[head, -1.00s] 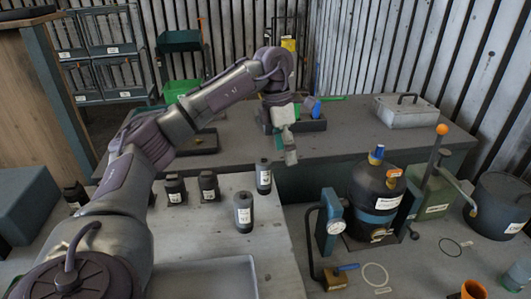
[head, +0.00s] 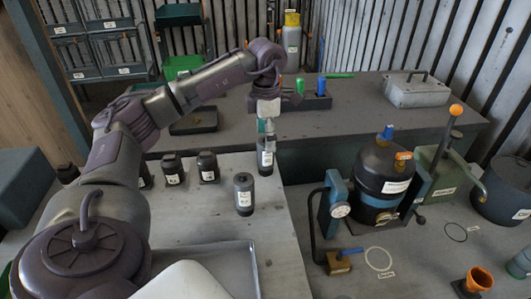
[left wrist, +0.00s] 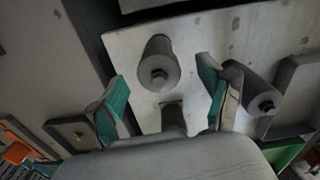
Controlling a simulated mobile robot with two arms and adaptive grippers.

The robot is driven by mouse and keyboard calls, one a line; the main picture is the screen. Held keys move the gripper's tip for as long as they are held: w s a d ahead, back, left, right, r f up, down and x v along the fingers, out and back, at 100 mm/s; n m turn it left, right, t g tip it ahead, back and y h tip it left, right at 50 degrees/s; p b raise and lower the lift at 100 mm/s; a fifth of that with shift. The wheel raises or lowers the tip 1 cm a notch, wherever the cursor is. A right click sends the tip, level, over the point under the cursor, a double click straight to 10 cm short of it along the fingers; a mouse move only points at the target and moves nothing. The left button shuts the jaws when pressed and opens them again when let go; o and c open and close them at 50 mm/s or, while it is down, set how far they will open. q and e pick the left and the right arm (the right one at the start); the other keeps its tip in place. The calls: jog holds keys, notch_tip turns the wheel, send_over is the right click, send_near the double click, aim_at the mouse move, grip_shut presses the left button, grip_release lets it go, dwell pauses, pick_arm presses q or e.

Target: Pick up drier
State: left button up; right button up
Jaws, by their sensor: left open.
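Several dark canisters with white labels stand on the pale bench; the labels are too small to read, so I cannot tell which is the drier. One slim canister (head: 266,160) stands upright at the back right, and another (head: 244,195) stands in front of it. My left gripper (head: 266,127) points down at the back canister's top, its fingers partly overlapping it in view. In the left wrist view, the open left gripper (left wrist: 165,95) shows teal pads apart, with a dark cylinder part (left wrist: 173,117) between them, largely hidden. My right gripper is not in view.
Squat dark bottles (head: 173,169) stand left of the slim canisters. A metal tray (head: 236,262) lies at the front. A black tank (head: 383,176) with a gauge stands to the right. A grey workbench (head: 355,112) behind holds a lidded box (head: 417,88).

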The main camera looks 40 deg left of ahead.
aim_at(265, 154)
pick_arm(q)
notch_tip(265, 154, down, 4)
jog(key=shift+a+f, duration=0.1)
grip_shut()
dwell(0.5)
